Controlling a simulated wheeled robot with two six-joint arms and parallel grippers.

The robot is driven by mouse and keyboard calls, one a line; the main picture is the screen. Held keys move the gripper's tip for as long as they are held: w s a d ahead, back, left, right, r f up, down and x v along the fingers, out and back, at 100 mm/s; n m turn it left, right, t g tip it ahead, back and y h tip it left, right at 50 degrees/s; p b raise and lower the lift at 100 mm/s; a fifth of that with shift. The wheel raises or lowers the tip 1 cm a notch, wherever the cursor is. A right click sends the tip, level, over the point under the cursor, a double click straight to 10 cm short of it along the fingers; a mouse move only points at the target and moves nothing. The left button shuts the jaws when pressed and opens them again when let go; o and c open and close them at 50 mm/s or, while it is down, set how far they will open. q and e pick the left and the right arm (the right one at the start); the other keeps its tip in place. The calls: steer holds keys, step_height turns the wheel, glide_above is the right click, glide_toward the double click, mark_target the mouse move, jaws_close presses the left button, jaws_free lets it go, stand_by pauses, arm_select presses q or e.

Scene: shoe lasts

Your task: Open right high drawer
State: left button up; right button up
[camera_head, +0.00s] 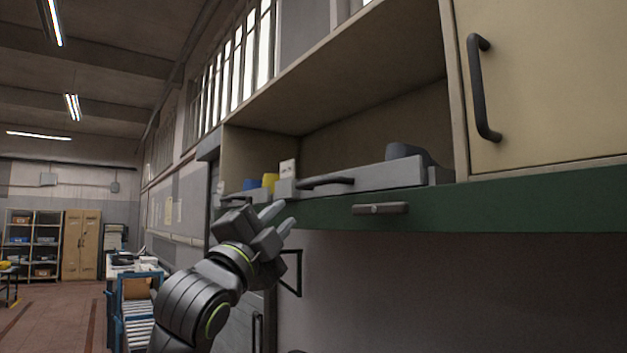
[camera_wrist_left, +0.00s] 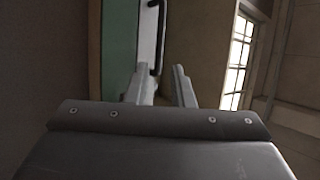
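A long light-grey drawer (camera_head: 385,179) with a dark bar handle (camera_head: 327,183) sits in the upper shelf, above the green edge board. A dark-grey object (camera_head: 408,153) shows over its top at the right. A smaller grey drawer (camera_head: 248,196) lies further left. My left gripper (camera_head: 279,218) is in front of and below the long drawer's left end. Its fingers are apart and empty. The left wrist view shows both fingers (camera_wrist_left: 164,88) with a gap, and a dark handle (camera_wrist_left: 157,40) on a pale front beyond them, apart from the fingers. My right gripper is out of view.
A dark pull (camera_head: 380,209) sits on the green board (camera_head: 480,209). A cream cabinet door (camera_head: 550,90) with a black handle (camera_head: 481,88) is at the upper right. Blue and yellow items (camera_head: 269,181) stand over the smaller drawer. A black bracket (camera_head: 296,272) lies below my gripper.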

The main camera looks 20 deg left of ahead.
mark_target(313, 185)
arm_select(q)
steer(key=p+x, duration=0.5)
steer(key=x, duration=0.9)
steer(key=shift+d+p, duration=0.1)
steer(key=shift+p, duration=0.25)
steer(key=shift+f, duration=0.1)
jaws_close()
